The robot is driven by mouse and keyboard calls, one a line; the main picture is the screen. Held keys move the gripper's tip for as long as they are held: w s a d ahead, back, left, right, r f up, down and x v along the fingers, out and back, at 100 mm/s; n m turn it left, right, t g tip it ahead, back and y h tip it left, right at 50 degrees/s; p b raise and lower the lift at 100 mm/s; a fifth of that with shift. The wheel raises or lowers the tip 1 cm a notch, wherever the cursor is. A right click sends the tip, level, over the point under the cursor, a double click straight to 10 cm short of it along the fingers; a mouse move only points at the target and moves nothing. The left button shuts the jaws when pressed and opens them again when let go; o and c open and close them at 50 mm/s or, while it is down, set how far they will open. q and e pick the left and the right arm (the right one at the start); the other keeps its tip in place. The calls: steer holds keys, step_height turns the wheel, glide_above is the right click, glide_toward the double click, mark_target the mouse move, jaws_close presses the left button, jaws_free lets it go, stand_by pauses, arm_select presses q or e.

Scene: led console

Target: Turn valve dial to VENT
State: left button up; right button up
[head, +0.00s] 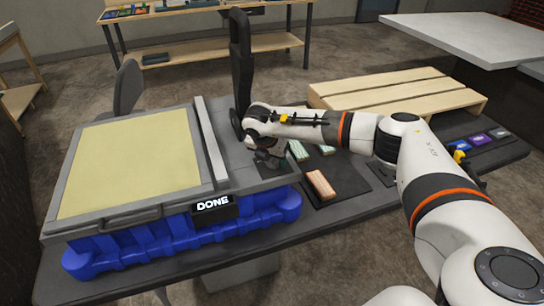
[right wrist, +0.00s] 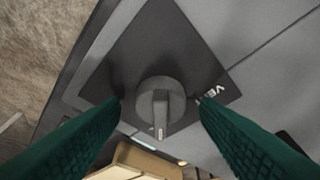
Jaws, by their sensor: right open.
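The valve dial (right wrist: 158,92) is a round grey knob with a raised bar, on a dark square plate (right wrist: 150,40) in the right wrist view. A pale mark on the bar points to the bottom of that picture. A white label starting "VE" (right wrist: 212,93) lies to the right of the knob, partly hidden by a finger. My right gripper (right wrist: 159,103) is open, with its green fingers on either side of the knob. Whether they touch it cannot be told. In the head view my right gripper (head: 268,158) is over the console's right part and hides the dial. My left gripper is out of view.
The console has a pale yellow panel (head: 130,160), a "DONE" sign (head: 212,204) and a blue base (head: 175,243). A black upright post (head: 240,60) stands close behind my right gripper. An orange-patterned block (head: 321,184) and a wooden pallet (head: 400,95) are to the right.

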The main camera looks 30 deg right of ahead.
steer(key=c, duration=1)
steer(key=shift+o, duration=0.2)
steer(key=shift+f+n+t+b, duration=0.15)
steer(key=shift+n+t+b, duration=0.25)
steer(key=shift+n+b, duration=0.6)
steer(key=n+y+b, duration=0.1)
steer(key=n+b, duration=0.1)
steer(key=n+t+b, duration=0.1)
steer(key=n+b, duration=0.1)
steer(key=shift+d+y+b, duration=0.2)
steer(key=shift+y+b, duration=0.1)
steer(key=shift+y, duration=0.1)
steer(key=n+b, duration=0.2)
steer(key=shift+s+n+y, duration=0.1)
steer(key=shift+n+y, duration=0.3)
steer(key=shift+d+n+t+y+b, duration=0.1)
steer(key=shift+n+t+y+b, duration=0.3)
steer(key=shift+n, duration=0.5)
steer(key=n+y+b, duration=0.1)
steer(key=n, duration=0.1)
steer(key=shift+n, duration=0.3)
steer(key=shift+d+r+n+g+y, duration=0.15)
steer(key=shift+n+y, duration=0.3)
steer(key=shift+n, duration=0.7)
steer(key=shift+r+n+g+y, duration=0.1)
steer(key=shift+n+g+y, duration=0.25)
steer(key=shift+n, duration=0.8)
steer(key=o, duration=1)
steer(key=shift+c, duration=0.2)
